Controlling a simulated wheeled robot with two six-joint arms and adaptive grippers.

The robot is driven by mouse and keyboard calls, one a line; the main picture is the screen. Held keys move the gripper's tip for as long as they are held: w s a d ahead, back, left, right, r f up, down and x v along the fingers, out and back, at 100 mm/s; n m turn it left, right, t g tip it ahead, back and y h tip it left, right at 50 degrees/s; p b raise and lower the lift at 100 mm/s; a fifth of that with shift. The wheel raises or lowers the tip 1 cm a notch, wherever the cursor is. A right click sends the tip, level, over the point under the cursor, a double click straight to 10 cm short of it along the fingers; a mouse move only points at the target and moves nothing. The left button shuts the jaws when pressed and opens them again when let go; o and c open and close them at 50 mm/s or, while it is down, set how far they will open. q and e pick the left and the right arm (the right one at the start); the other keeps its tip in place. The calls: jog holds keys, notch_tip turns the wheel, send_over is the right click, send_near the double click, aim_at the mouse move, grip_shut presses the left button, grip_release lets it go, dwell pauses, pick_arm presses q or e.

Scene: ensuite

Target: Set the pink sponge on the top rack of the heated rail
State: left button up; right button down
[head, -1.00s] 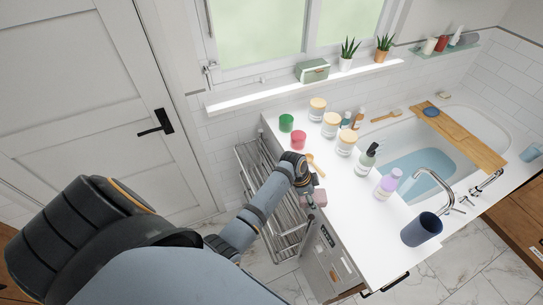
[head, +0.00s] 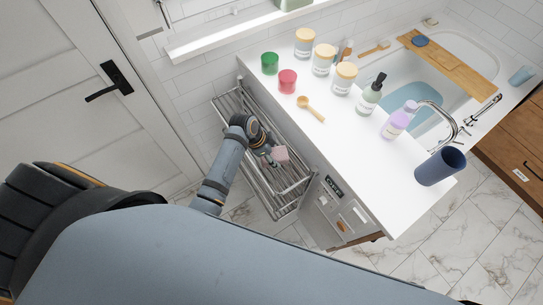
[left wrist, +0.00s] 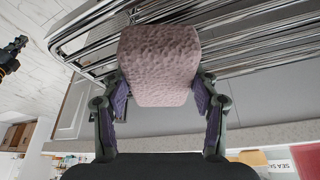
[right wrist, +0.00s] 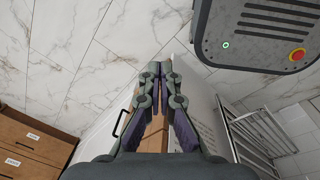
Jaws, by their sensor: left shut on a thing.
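The pink sponge (head: 281,155) is held in my left gripper (head: 272,153), over the upper bars of the chrome heated rail (head: 240,104). In the left wrist view the sponge (left wrist: 160,65) sits between the two fingers (left wrist: 160,95), with the rail's bars (left wrist: 255,38) behind it. I cannot tell whether the sponge touches the top rack. The left arm hides part of the rail. My right gripper (right wrist: 161,75) is shut and empty in the right wrist view, with its fingertips together. The rail (right wrist: 255,135) shows at the right there.
The white counter (head: 340,150) stands right beside the rail. A white door (head: 60,120) is at the left.

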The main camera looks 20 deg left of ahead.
pick_arm(q)
jog(key=shift+w+d+f, duration=0.25)
jog(key=shift+d+f, duration=0.1)
jog(key=shift+s+a, duration=0.1)
jog(key=o, duration=1.1)
jog(key=shift+a+f, duration=0.1)
jog(key=v, duration=1.1)
jog(key=shift+r, duration=0.25)
jog(key=shift+a+r, duration=0.15)
jog(key=shift+r, duration=0.25)
pick_arm(e)
jog(key=w, duration=0.1)
jog(key=w+f, duration=0.1)
jog(key=a, duration=0.1)
jog(key=shift+w+f, duration=0.25)
jog(key=shift+w, duration=0.15)
jog(key=shift+s+d, duration=0.1)
jog(key=shift+d, duration=0.05)
